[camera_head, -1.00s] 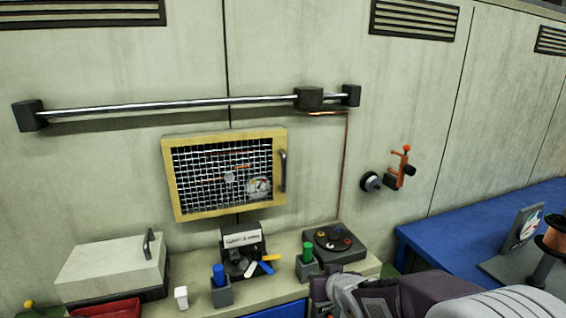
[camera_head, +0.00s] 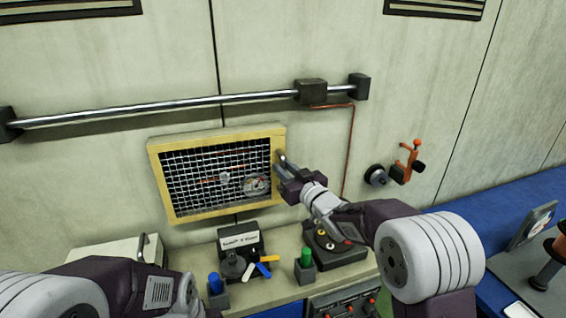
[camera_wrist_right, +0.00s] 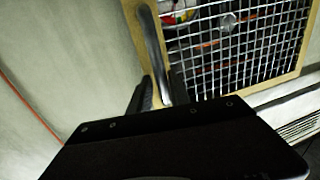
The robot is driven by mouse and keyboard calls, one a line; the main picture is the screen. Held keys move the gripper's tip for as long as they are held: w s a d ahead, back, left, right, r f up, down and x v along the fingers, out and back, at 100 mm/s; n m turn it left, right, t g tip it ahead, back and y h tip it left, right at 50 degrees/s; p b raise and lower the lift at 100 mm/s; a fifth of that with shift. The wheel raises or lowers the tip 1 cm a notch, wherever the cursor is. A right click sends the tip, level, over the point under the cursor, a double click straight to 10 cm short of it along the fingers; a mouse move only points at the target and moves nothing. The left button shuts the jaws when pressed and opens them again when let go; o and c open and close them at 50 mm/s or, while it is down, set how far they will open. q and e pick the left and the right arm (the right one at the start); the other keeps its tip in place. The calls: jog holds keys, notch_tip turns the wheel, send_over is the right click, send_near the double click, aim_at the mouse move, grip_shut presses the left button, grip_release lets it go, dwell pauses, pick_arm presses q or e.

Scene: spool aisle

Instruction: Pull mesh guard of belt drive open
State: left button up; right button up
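The mesh guard (camera_head: 155,173) is a yellow-framed wire-mesh door on the wall, lying flat over the belt drive. A round dial and an orange-red part show behind the mesh. Its dark upright handle (camera_wrist_right: 154,50) is on the right side of the frame in the head view. My right gripper (camera_head: 281,165) is at this handle. In the right wrist view its two fingers (camera_wrist_right: 161,90) stand on either side of the handle's lower part, seemingly open with little room. My left arm shows at the lower left of the head view; its gripper is not visible.
A metal rail (camera_head: 170,108) with a dark block (camera_head: 311,91) runs above the guard. An orange clamp (camera_head: 410,158) and dark knob (camera_head: 377,176) project to the right.

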jog(key=shift+a+r, duration=0.25)
jog(key=shift+a, duration=0.15)
jog(key=shift+d, duration=0.1)
jog(key=shift+w+f, duration=0.1)
jog(key=shift+w, duration=0.1)
jog(key=c, duration=0.4)
grip_shut()
dwell(0.5)
